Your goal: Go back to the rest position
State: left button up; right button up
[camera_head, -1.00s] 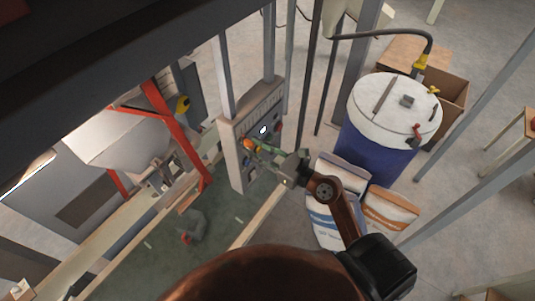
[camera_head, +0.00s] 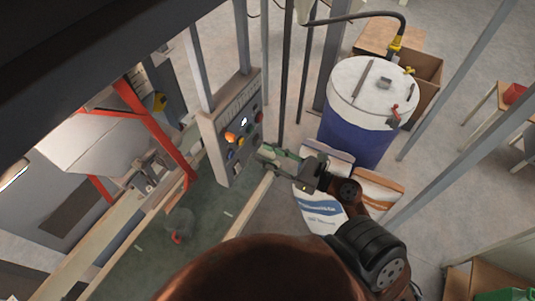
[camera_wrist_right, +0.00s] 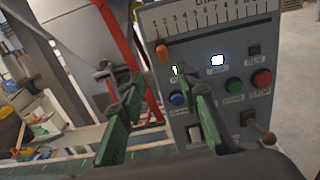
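My right gripper (camera_head: 266,158) shows in the head view, with its arm coming in from the lower right. It is just right of the grey control panel (camera_head: 214,142) and apart from it. In the right wrist view the two green fingers (camera_wrist_right: 165,100) stand well apart with nothing between them. Behind them that view shows the panel (camera_wrist_right: 205,70) with its numbered scale, an orange knob (camera_wrist_right: 162,53), a lit white button (camera_wrist_right: 217,60), and blue, green and red buttons. My left gripper is not in view.
A blue drum (camera_head: 352,135) with a white lid stands right of the panel. Filled sacks (camera_head: 322,212) lie below it, near my right arm. Grey posts (camera_head: 286,75) rise behind the panel. A red frame (camera_head: 160,130) and pale hopper (camera_head: 95,145) are at left.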

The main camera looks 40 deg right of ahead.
dwell(0.4)
